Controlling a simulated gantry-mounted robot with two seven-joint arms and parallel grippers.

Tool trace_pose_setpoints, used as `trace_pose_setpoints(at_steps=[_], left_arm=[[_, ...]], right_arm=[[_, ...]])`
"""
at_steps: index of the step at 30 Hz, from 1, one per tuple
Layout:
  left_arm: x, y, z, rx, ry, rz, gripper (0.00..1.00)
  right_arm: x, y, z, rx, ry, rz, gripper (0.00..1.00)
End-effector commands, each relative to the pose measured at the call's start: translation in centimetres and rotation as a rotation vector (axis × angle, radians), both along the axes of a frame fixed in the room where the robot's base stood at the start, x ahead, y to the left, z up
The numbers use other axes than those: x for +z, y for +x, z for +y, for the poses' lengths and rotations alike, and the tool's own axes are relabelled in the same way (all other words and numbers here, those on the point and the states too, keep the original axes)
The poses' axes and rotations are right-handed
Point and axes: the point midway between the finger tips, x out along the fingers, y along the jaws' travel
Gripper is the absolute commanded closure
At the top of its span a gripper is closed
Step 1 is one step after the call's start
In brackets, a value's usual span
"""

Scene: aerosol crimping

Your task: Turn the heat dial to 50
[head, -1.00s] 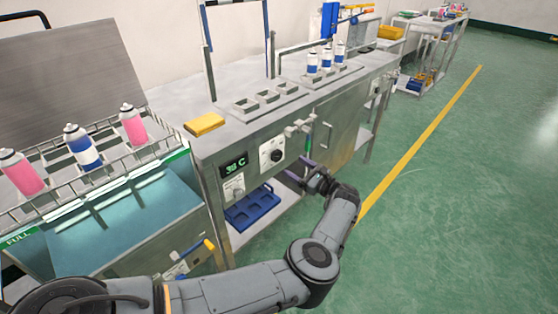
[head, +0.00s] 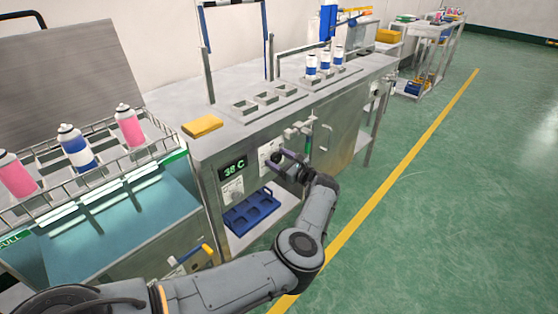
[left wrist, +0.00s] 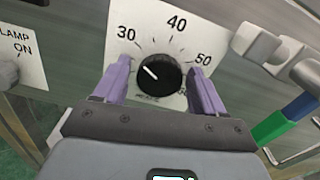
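The heat dial (left wrist: 159,75) is a round black knob on a white plate marked 30, 40 and 50 in the left wrist view. Its white pointer line tilts up and left, toward the 30 side. My left gripper (left wrist: 160,66) is open, with one purple finger on each side of the knob and visible gaps between. Whether the fingers reach past the knob's face I cannot tell. In the head view, my left gripper (head: 273,160) is in front of the dial plate and partly hides it. The green display (head: 234,168) reads 38 C. My right gripper is not in view.
A lamp switch (left wrist: 8,74) is left of the dial. A valve-like fitting (left wrist: 268,50) and a green and blue handle (left wrist: 283,121) are close on the right. A blue tray (head: 252,211) lies on the shelf below. Spray cans (head: 76,148) stand in the left rack.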

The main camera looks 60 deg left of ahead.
Motion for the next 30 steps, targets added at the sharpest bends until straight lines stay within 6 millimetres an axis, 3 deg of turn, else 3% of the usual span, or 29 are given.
trace_pose_setpoints(at_steps=[1, 9, 20, 30], left_arm=[[0.0, 0.0, 0.0, 0.000, 0.000, 0.000, 0.38], [0.0, 0.0, 0.0, 0.000, 0.000, 0.000, 0.80], [-0.1, 0.0, 0.0, 0.001, -0.013, 0.053, 0.81], [-0.2, 0.0, 0.0, 0.002, -0.070, 0.282, 0.81]], right_arm=[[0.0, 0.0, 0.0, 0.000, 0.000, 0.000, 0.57], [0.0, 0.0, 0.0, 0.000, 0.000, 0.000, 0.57], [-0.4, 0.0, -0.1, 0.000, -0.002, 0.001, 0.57], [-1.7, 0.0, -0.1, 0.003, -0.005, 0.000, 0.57]])
